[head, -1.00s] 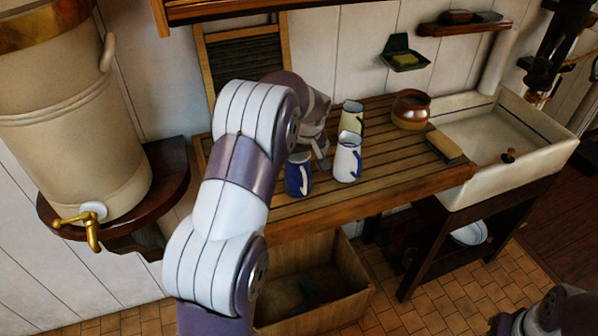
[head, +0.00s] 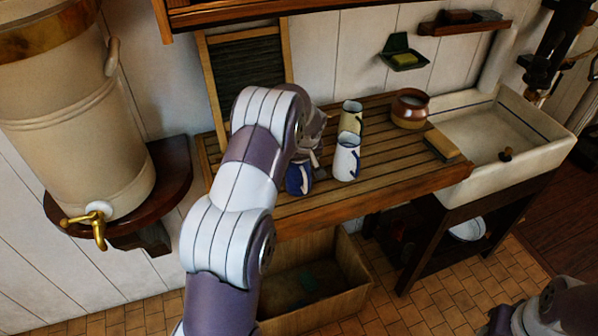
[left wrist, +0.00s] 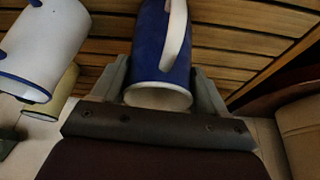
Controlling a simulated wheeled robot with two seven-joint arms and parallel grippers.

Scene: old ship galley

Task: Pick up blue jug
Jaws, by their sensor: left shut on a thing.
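The blue jug (head: 297,181) stands near the front edge of the slatted wooden drainboard (head: 400,185). My left gripper (head: 312,158) is at the jug, partly hidden behind my own arm. In the left wrist view the blue jug (left wrist: 160,55), with its white handle and pale rim, sits between the two fingers of my left gripper (left wrist: 162,82), which is shut on it. Part of my right arm's end (head: 540,312) shows at the lower right, and its fingers cannot be made out.
A white jug with blue trim (head: 346,160) stands close to the right of the blue one, with a yellowish jug (head: 352,112) behind. A brown pot (head: 410,108) and a brush-like block (head: 441,145) lie further right, near the sink (head: 545,145). A large urn (head: 75,120) stands left.

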